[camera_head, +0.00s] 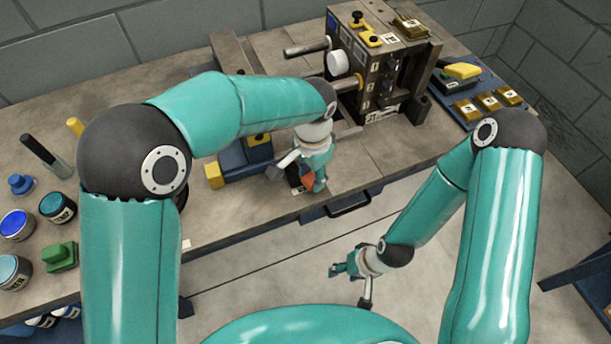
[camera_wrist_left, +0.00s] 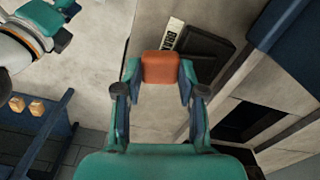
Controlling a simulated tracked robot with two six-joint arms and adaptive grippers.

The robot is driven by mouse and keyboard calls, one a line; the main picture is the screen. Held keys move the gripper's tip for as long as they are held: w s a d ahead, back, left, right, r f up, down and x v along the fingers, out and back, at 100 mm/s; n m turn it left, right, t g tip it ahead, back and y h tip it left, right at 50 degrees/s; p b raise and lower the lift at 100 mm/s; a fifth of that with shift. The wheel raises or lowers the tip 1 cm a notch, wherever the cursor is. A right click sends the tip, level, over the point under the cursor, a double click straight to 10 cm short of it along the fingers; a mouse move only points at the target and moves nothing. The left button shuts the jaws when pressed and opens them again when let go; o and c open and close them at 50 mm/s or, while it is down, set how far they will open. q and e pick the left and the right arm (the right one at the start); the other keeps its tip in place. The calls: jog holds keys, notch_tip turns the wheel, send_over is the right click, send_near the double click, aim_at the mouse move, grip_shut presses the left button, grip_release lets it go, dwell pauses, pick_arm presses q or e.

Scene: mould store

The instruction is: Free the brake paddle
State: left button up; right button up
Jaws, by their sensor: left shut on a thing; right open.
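My left gripper (camera_head: 312,178) is over the bench's front edge, pointing down. It is shut on an orange-red paddle (camera_head: 307,181), which shows between its two fingers in the left wrist view (camera_wrist_left: 160,67). Beside the paddle in that view are a dark plate (camera_wrist_left: 205,52) and a white label (camera_wrist_left: 174,34) whose visible letters begin "BRA". How the paddle joins the plate is hidden. My right gripper (camera_head: 345,268) is open and empty, lower, in front of the bench and apart from it. Part of it shows at the top left of the left wrist view (camera_wrist_left: 45,22).
A dark machine block (camera_head: 375,65) with knobs stands at the back. A blue and yellow fixture (camera_head: 240,158) sits just left of my left gripper. A blue tray (camera_head: 468,118) with yellow blocks lies to the right. Jars (camera_head: 57,207) stand at the left. A drawer handle (camera_head: 348,206) juts out in front.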

pick_arm(q)
jog(key=n, duration=0.2)
jog(key=w+d+n, duration=0.1)
jog(key=n, duration=0.1)
jog(key=shift+w+d+f+n, duration=0.1)
jog(key=shift+w+d+n, duration=0.05)
jog(key=shift+n, duration=0.15)
dwell(0.5)
jog(key=o, duration=1.2)
jog(key=shift+w, duration=0.1)
jog(key=shift+c, duration=0.2)
notch_tip(320, 180, up, 12)
